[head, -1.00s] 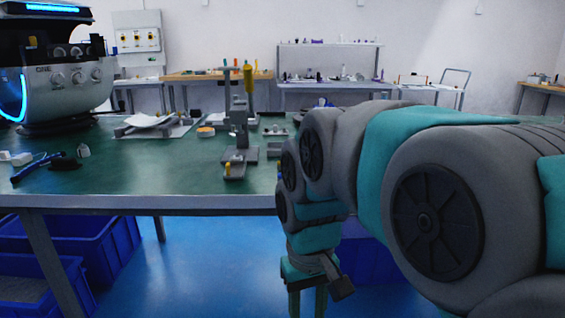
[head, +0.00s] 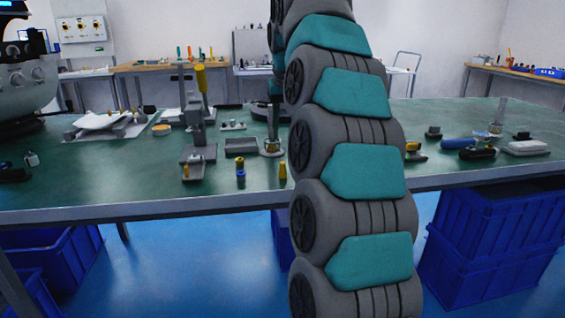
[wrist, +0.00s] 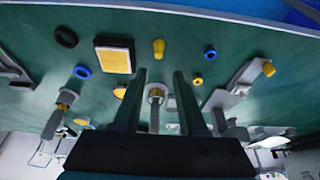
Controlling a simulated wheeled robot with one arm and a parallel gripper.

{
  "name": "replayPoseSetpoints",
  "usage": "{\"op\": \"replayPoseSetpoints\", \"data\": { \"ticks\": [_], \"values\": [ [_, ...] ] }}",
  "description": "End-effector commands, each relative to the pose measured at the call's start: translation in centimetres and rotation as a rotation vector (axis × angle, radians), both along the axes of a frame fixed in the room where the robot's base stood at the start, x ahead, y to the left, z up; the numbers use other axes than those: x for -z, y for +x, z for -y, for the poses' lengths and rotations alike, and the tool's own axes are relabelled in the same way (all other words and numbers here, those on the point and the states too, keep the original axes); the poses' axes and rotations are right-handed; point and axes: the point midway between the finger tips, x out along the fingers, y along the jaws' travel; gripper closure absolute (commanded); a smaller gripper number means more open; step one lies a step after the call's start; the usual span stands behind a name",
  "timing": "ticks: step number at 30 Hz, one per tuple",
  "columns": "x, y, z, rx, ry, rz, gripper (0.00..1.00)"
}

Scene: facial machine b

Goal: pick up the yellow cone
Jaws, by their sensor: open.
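A small yellow cone (head: 282,170) stands on the green table near its front edge, just left of my arm in the head view. In the wrist view the yellow cone (wrist: 159,48) lies ahead of the fingertips, about midway between their lines. My gripper (wrist: 159,74) is open, points down over the table, and has nothing visible in its grasp. A metal post with a round base (wrist: 156,93) shows between the fingers, below them on the table. In the head view my arm hides much of the gripper.
Small blue-and-yellow pieces (head: 240,178) stand left of the cone. A grey stand with a yellow-handled lever (head: 197,130) is further left. A dark tray with a yellow pad (wrist: 115,55) lies beside the cone in the wrist view. Blue crates (head: 490,220) are under the table.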

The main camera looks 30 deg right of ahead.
Motion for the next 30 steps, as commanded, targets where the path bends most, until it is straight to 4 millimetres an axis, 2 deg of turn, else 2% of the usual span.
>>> {"op": "replayPoseSetpoints", "data": {
  "ticks": [3,8,24,30],
  "values": [
    [-0.1,0.3,0.3,0.007,-0.001,0.007,0.59],
    [0.7,0.4,0.4,0.006,-0.001,0.003,0.59],
    [7.2,2.6,0.9,0.004,-0.001,0.001,0.59],
    [8.8,3.3,1.2,0.005,-0.002,0.005,0.59]
  ]
}}
